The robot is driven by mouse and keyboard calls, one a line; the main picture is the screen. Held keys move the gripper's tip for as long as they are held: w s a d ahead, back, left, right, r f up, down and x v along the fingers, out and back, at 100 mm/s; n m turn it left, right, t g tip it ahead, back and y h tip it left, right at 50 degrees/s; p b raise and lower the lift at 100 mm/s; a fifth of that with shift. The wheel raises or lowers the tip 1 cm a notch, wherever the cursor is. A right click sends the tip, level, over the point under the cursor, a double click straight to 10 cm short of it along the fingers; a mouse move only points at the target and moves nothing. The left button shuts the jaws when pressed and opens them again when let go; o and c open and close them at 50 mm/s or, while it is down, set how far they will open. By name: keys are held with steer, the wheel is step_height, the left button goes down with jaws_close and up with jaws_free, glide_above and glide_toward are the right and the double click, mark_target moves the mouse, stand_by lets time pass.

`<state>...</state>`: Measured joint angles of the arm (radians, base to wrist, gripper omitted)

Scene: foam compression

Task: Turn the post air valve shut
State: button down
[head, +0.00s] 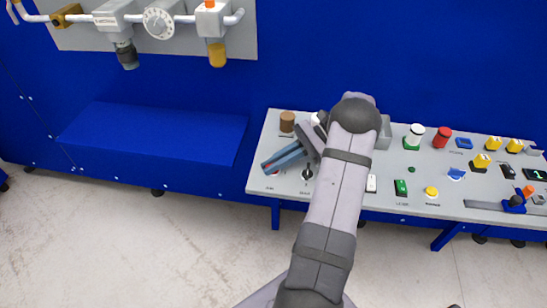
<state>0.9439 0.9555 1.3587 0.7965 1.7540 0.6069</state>
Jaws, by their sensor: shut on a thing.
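My gripper (304,145) is at the left end of the grey control console. It points down and left, and my arm hides part of it. A long blue lever-like handle (283,160) lies slanted at its jaws, above the console's left part. The jaws are shut on this handle as far as I can tell; the contact is small and partly hidden. I cannot read which label names the post air valve. A small dark knob (307,174) stands just below the gripper. A brown round knob (287,121) stands behind the handle, apart from it.
The console (385,205) carries several buttons and switches, including a white knob (415,133) and a red knob (442,137). A pipe panel (185,44) with a dial gauge (159,23) hangs at the upper left. A blue ledge (150,135) below it is clear.

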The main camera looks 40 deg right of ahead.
steer(key=shift+n+g+p, duration=0.3)
steer(key=shift+n+g, duration=1)
steer(key=shift+g, duration=0.2)
steer(key=c, duration=1.9)
jaws_free()
steer(key=shift+o, duration=0.2)
steer(key=shift+r, duration=0.15)
steer(key=shift+y, duration=0.3)
step_height(320, 180, up, 8)
steer(key=p, duration=0.2)
steer(key=shift+p, duration=0.35)
steer(key=shift+r+p, duration=0.9)
